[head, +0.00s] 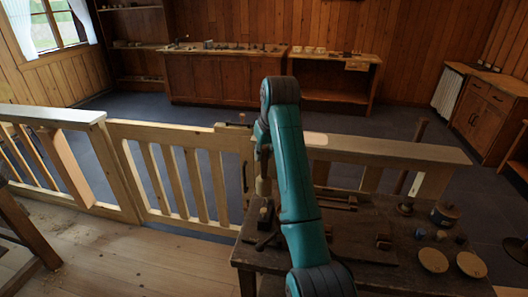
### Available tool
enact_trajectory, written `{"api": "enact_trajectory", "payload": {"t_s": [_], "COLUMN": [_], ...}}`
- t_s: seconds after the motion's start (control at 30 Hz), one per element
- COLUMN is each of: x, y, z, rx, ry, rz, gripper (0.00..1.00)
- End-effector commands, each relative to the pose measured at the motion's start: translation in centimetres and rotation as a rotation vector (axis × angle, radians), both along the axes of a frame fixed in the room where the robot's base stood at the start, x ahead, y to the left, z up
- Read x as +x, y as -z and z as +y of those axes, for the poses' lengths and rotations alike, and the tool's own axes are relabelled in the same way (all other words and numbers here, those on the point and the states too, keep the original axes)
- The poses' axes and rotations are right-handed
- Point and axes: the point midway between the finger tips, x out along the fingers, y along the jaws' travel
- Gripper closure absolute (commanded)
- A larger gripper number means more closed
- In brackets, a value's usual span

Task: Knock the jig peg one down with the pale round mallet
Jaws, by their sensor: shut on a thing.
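My gripper (263,165) hangs at the end of my teal arm, above the left part of the dark workbench (372,283), and is partly hidden by the arm. It is shut on a pale wooden piece that looks like the pale round mallet (263,187); its full shape is hard to make out. Just below it, at the bench's left edge, stands a small dark block with a pale top (266,213), perhaps a jig with a peg. I cannot tell which peg is jig peg one, or whether the mallet touches it.
Two pale round discs (452,262), a lidded round pot (445,214) and small spools lie at the bench's right. Wooden strips (335,198) lie at its back. A slatted fence with a gate (180,170) runs behind and left. Open floor (120,255) lies left.

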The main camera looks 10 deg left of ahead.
Motion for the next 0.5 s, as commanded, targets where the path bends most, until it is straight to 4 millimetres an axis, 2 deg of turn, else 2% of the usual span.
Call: {"api": "enact_trajectory", "payload": {"t_s": [0.5], "x": [0.0], "y": [4.6], "z": [0.0], "rx": [0.0], "ry": [0.0], "rz": [0.0], "gripper": [1.0]}}
